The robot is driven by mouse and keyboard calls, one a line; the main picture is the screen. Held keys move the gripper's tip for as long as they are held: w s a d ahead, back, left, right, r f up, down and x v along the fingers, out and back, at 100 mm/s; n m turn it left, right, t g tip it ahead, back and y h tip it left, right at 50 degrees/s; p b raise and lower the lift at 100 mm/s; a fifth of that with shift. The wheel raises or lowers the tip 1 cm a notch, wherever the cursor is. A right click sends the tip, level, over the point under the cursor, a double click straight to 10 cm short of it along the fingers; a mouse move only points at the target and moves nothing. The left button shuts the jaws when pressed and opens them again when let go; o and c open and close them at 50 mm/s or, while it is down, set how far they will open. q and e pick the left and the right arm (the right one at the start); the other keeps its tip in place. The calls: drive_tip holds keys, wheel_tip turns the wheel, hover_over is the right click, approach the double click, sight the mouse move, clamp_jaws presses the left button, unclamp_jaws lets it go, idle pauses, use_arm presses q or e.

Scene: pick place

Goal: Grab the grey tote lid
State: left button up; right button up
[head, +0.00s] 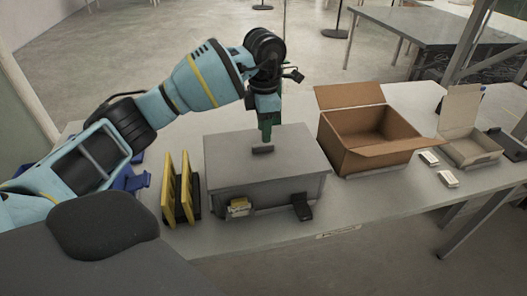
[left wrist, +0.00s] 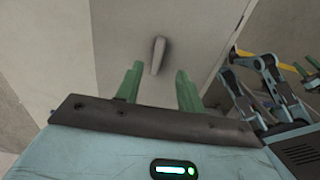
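The grey tote lid (head: 285,148) lies flat on the grey tote (head: 275,190) on the table. A small dark handle (head: 263,150) stands on top of the lid. It also shows in the left wrist view as a handle (left wrist: 158,55) just beyond the fingertips. My left gripper (head: 266,138) points down right above the handle. In the left wrist view its two green fingers (left wrist: 160,82) are apart, with the handle roughly in line with the gap between them and nothing held. My right gripper is not clearly visible in the head view.
Yellow upright panels (head: 178,188) stand left of the tote. An open cardboard box (head: 365,135) stands close to its right. A smaller open box (head: 470,145) and two small white boxes (head: 448,179) lie farther right. The table's front edge is near the tote.

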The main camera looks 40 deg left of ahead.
sight(263, 145)
use_arm(q)
drive_tip(key=shift+a+f, duration=0.15)
drive_tip(key=shift+f, duration=1.15)
drive_tip(key=shift+a+f, duration=0.1)
drive_tip(key=shift+f, duration=1.2)
clamp_jaws()
